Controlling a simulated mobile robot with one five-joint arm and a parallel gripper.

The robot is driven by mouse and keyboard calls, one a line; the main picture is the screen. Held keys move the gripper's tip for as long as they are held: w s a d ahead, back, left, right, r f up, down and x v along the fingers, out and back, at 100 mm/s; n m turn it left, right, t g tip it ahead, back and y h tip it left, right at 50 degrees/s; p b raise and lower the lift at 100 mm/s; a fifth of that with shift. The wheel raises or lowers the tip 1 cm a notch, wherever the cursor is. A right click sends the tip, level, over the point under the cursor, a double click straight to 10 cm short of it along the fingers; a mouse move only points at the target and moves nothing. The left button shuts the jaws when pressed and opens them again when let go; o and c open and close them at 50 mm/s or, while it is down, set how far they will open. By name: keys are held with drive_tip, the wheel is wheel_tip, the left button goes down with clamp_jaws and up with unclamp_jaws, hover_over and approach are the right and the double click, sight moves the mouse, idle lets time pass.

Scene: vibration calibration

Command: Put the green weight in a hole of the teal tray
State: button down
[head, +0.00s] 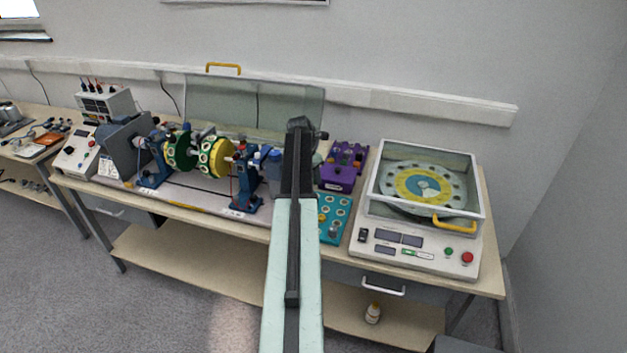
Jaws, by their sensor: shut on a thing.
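The teal tray (343,203) lies on the bench just right of my arm. It has several round holes, and at least two small pieces, one yellowish and one greyish, show in it. My arm covers its left side. My gripper (300,128) is at the far end of my arm, over the bench by the purple block. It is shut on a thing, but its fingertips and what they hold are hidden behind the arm. I cannot make out the green weight as a separate thing.
A rotor rig with green and yellow discs (215,157) stands left of my arm. A purple block (340,172) with knobs sits behind the tray. A balancing machine (415,240) with a clear, yellow-handled cover is at the right. A clear panel (220,100) stands behind the rig.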

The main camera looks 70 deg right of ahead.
drive_tip(key=shift+w+d, duration=0.15)
drive_tip(key=shift+d, duration=0.4)
wheel_tip(320, 180, down, 6)
drive_tip(key=b, duration=0.5)
drive_tip(key=shift+b, duration=0.4)
drive_tip(key=shift+f+b, duration=1.15)
drive_tip(key=c, duration=1.1)
unclamp_jaws()
drive_tip(key=shift+o, duration=0.2)
drive_tip(key=shift+a+r, duration=0.1)
drive_tip(key=shift+r, duration=0.05)
drive_tip(key=s+p+v, duration=0.1)
drive_tip(key=p+v, duration=0.6)
drive_tip(key=shift+w+r, duration=0.25)
drive_tip(key=shift+w, duration=0.3)
drive_tip(key=shift+a, duration=0.1)
